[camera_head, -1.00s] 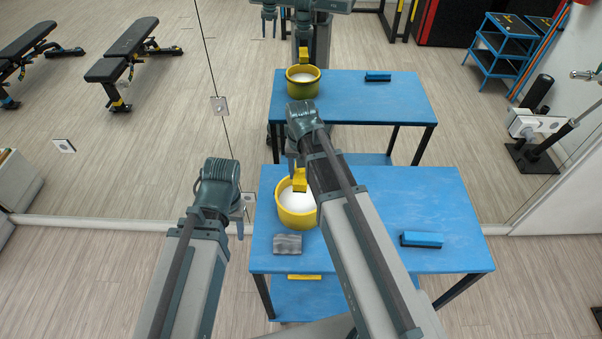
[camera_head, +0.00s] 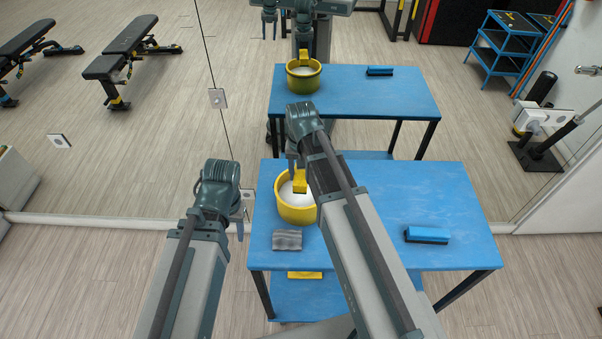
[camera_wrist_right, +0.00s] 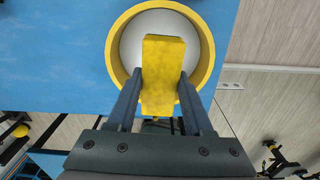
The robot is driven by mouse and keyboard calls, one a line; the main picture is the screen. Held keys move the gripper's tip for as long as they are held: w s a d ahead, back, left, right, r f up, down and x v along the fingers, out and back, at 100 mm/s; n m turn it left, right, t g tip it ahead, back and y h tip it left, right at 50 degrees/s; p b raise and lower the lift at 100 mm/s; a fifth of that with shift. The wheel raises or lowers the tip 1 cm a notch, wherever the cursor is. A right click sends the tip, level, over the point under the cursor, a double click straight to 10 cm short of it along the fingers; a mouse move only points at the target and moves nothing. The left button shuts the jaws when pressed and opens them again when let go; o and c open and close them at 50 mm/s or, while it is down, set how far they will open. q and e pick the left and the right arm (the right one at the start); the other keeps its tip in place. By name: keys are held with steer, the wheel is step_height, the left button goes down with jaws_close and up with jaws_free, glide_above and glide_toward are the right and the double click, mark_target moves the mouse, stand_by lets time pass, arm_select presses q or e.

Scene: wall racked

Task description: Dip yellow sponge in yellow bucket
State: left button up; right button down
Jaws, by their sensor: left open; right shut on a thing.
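The yellow bucket (camera_head: 281,208) stands upright at the left side of the blue table, with white contents inside. My right gripper (camera_head: 298,170) is shut on the yellow sponge (camera_head: 300,187) and holds it over the bucket's opening. In the right wrist view the sponge (camera_wrist_right: 160,65) sits between the two fingers, over the white inside of the bucket (camera_wrist_right: 208,50). I cannot tell whether its lower end touches the white contents. My left gripper (camera_head: 240,226) is open and empty, left of the table's edge.
A grey block (camera_head: 287,240) lies in front of the bucket. A blue brush-like block (camera_head: 426,235) lies at the table's right. A yellow item (camera_head: 305,275) is on the lower shelf. A mirror wall (camera_head: 215,60) behind reflects the table. The table's middle right (camera_head: 420,195) is clear.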

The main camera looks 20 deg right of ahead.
arm_select(q)
step_height(320, 180, down, 8)
steer(key=b, duration=0.7)
steer(key=shift+f+b, duration=0.25)
steer(key=shift+b, duration=0.1)
arm_select(e)
steer(key=shift+f, duration=4.2)
arm_select(q)
steer(key=shift+r, duration=0.1)
step_height(320, 180, up, 7)
steer(key=p, duration=0.7)
steer(key=shift+r+p, duration=0.2)
steer(key=shift+p, duration=0.1)
arm_select(e)
step_height(320, 180, up, 8)
steer(key=shift+f, duration=0.2)
arm_select(q)
steer(key=shift+r, duration=0.1)
arm_select(e)
steer(key=shift+r, duration=0.1)
step_height(320, 180, up, 5)
steer(key=p, duration=0.5)
arm_select(q)
step_height(320, 180, up, 5)
steer(key=shift+f, duration=0.1)
